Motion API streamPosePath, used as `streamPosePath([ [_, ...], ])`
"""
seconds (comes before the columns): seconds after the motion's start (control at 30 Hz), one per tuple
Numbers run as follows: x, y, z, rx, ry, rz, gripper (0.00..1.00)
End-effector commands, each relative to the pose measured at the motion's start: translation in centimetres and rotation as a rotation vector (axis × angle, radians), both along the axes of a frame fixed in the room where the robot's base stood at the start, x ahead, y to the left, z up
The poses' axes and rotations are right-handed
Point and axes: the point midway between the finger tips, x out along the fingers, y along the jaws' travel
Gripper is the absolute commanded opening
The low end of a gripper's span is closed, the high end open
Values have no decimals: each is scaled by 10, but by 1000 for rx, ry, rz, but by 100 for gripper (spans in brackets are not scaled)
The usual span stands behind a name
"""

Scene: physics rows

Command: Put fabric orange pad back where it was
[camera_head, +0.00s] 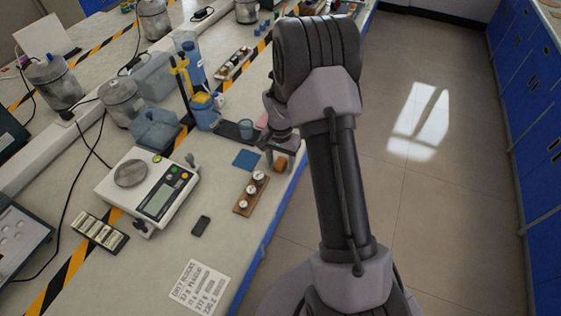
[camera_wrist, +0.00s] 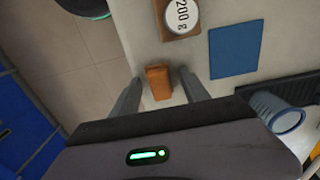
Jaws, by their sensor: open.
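The orange pad (camera_wrist: 158,83) is a small orange-brown block in the wrist view, close to the table's edge. It also shows in the head view (camera_head: 281,163), just below my gripper (camera_head: 274,153). In the wrist view my gripper (camera_wrist: 159,77) is open, with one finger on each side of the pad and a gap visible on both sides. The pad seems to rest on the table; its underside is hidden.
A flat blue square (camera_wrist: 235,48) lies right of the pad in the wrist view. A wooden block with round weights (camera_head: 250,193) is nearby. A dark tray (camera_head: 232,131), a blue cup (camera_wrist: 284,120) and a scale (camera_head: 148,190) stand around. Floor lies beyond the table edge.

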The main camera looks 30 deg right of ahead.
Motion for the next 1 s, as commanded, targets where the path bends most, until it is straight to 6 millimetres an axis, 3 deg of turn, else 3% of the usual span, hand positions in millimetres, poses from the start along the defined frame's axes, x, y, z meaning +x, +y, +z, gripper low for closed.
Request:
streamPosePath([
  [0.13, 0, 0, 23, 0, -1, 0, 54],
  [0.4, 0, 0, 99, -1, -2, 0, 54],
  [0.63, -1, 4, 135, -1, -13, 10, 54],
  [0.7, -6, 18, 167, -2, -52, 42, 54],
  [0.77, -19, 39, 209, -1, -107, 88, 54],
  [0.83, -47, 70, 260, 2, -185, 162, 54],
  [0.9, -85, 102, 303, 8, -267, 240, 54],
  [1.0, -146, 139, 340, 15, -384, 352, 54],
])
